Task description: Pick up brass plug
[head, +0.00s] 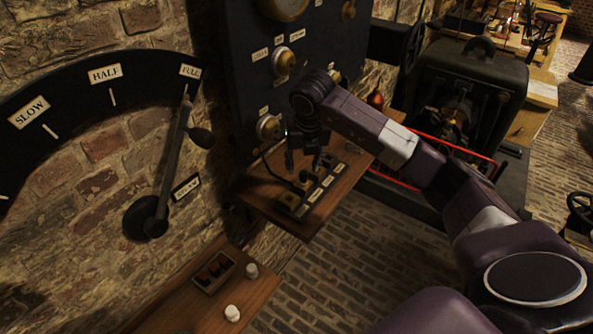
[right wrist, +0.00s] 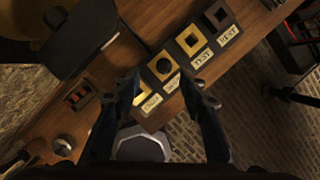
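My right gripper (head: 303,163) points down over a black strip (head: 322,187) with brass plates and white labels on a wooden shelf. Its fingers are open and apart in the right wrist view (right wrist: 162,87). Between and just beyond them lies a brass plate with a dark round centre (right wrist: 163,66). A dark cord seems to run to it; I cannot tell for sure whether this is the brass plug or a socket. Beside it are a brass plate with a square centre (right wrist: 187,40) and a darker square one (right wrist: 217,15). My left gripper is not in view.
The black panel with brass knobs (head: 283,61) rises behind the shelf (head: 258,195). A lever (head: 174,160) is on the brick wall. A lower wooden bench (head: 190,300) bears a small box (head: 214,271) and two white pieces (head: 232,313). Red rails (head: 455,146) stand to the right.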

